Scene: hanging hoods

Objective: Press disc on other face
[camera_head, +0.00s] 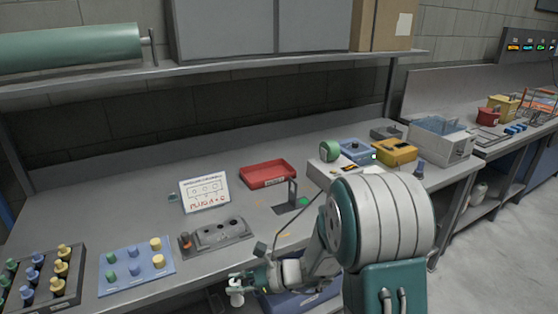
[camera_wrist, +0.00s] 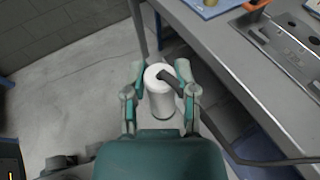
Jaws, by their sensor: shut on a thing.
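My gripper (camera_wrist: 160,92) is shut on a white cylinder (camera_wrist: 161,105), with a teal finger on each side of it. A dark rod or cable sticks out from the cylinder's top. In the head view my gripper (camera_head: 240,283) is low at the bench's front edge, and the white cylinder (camera_head: 236,297) hangs below it, clear of the bench top. I cannot tell which thing is the task's disc.
A grey fixture block (camera_head: 217,236) with round holes sits near the bench edge. A blue board (camera_head: 136,265) and a dark rack (camera_head: 40,281) with coloured knobs stand left. A red tray (camera_head: 266,174) and a marked sign (camera_head: 205,194) stand behind. The left rear bench top is clear.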

